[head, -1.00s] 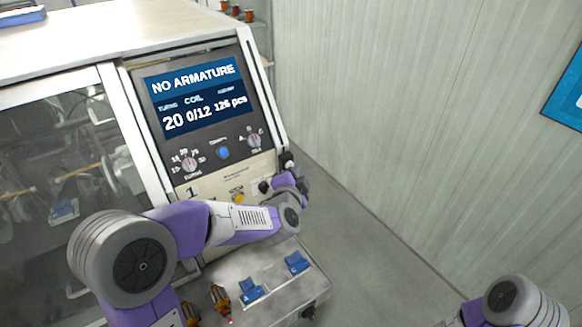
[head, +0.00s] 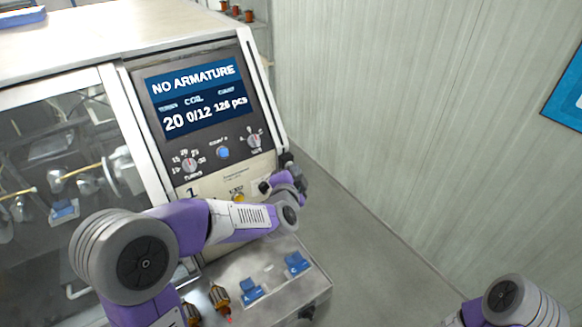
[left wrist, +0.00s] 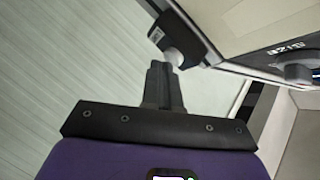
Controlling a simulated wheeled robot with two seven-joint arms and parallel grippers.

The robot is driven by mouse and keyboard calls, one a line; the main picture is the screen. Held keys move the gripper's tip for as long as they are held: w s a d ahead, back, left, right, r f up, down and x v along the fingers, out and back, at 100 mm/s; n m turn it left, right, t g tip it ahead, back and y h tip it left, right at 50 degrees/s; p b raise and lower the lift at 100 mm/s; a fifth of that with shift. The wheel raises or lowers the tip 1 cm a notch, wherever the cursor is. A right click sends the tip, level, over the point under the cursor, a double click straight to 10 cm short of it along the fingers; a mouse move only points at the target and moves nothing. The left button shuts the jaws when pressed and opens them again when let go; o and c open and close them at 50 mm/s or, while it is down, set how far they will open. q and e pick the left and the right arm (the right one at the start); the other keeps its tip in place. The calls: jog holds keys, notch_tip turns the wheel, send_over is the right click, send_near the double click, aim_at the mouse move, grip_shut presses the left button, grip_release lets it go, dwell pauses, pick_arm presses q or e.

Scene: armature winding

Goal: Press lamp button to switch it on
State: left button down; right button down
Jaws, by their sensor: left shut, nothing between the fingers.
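In the left wrist view my left gripper (left wrist: 164,84) is shut and empty. Its fingertips are very close to the pale rounded end (left wrist: 176,58) of a small black fitting (left wrist: 175,34) at the machine panel's edge. I cannot tell whether they touch, or whether this is the lamp button. In the head view my left wrist is at the machine's right edge, below the screen, and the fingertips are hard to make out. No lit lamp is clearly visible. My right gripper is out of view; only part of that arm shows at the lower right.
The winding machine's screen (head: 194,95) reads "NO ARMATURE". Below it are knobs (head: 189,165) and a blue button (head: 223,153). Blue holders (head: 252,291) and armatures (head: 220,299) are on the front ledge. The floor right of the machine is clear, bounded by a ribbed wall (head: 400,110).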

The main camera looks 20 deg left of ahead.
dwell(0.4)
pick_arm(q)
jog(key=shift+s+d, duration=0.25)
jog(key=s+d+p, duration=0.2)
jog(key=s+d, duration=0.1)
jog(key=d, duration=0.1)
jog(key=shift+s+d, duration=0.35)
jog(key=shift+d, duration=0.05)
dwell(0.6)
